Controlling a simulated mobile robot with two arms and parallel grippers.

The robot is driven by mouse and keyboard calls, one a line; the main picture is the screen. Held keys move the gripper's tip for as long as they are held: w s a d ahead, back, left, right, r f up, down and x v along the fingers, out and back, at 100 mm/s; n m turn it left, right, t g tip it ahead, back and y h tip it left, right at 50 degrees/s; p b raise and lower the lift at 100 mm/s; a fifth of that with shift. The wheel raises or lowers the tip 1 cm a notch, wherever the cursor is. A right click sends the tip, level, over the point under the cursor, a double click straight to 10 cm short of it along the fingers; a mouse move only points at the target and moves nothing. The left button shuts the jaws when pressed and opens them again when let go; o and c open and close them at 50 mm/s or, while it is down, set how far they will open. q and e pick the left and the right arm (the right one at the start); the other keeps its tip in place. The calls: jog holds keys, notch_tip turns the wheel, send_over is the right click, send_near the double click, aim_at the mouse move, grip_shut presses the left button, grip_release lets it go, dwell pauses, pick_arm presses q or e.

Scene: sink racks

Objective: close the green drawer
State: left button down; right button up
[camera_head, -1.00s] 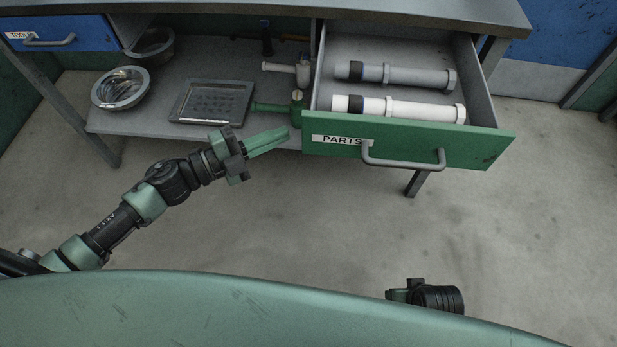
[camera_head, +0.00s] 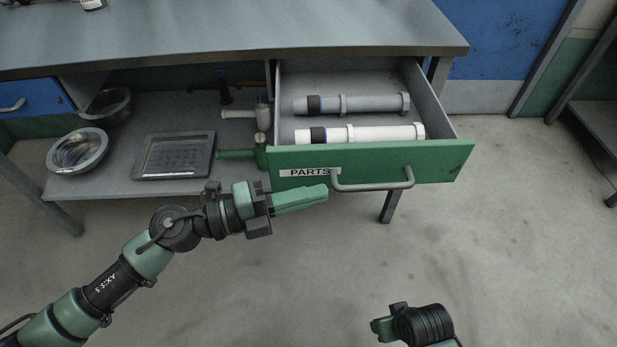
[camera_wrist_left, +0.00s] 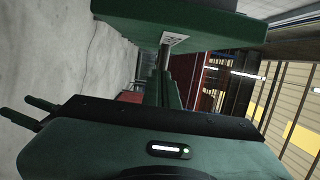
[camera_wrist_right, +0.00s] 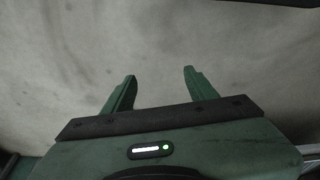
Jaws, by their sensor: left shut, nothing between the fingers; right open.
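The green drawer (camera_head: 435,163) with a "PARTS" label (camera_head: 310,171) and a grey bar handle (camera_head: 373,184) is pulled out from under the bench. Its inside and two pipes show. My left gripper (camera_head: 326,190) is shut and empty, its fingertips just below the label, by the handle's left end. In the left wrist view, the drawer front (camera_wrist_left: 185,22) with its label and handle lies beyond the shut fingers (camera_wrist_left: 165,92); I cannot tell whether they touch. My right gripper (camera_wrist_right: 159,72) is open and empty above bare floor; it partly shows in the head view (camera_head: 377,328).
A grey pipe (camera_head: 360,103) and a white pipe (camera_head: 372,133) lie in the drawer. On the lower shelf are a tray (camera_head: 173,156), metal bowls (camera_head: 78,150) and a green valve fitting (camera_head: 236,154). A blue drawer (camera_head: 45,97) is at left. The floor before the bench is clear.

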aim_at(330, 175)
pick_arm(q)
jog(key=shift+w+a, duration=0.15)
jog(key=shift+w, duration=1.4)
pick_arm(e)
jog(key=shift+w+r, duration=0.1)
jog(key=shift+r, duration=1.1)
pick_arm(q)
jog(key=shift+w, duration=0.15)
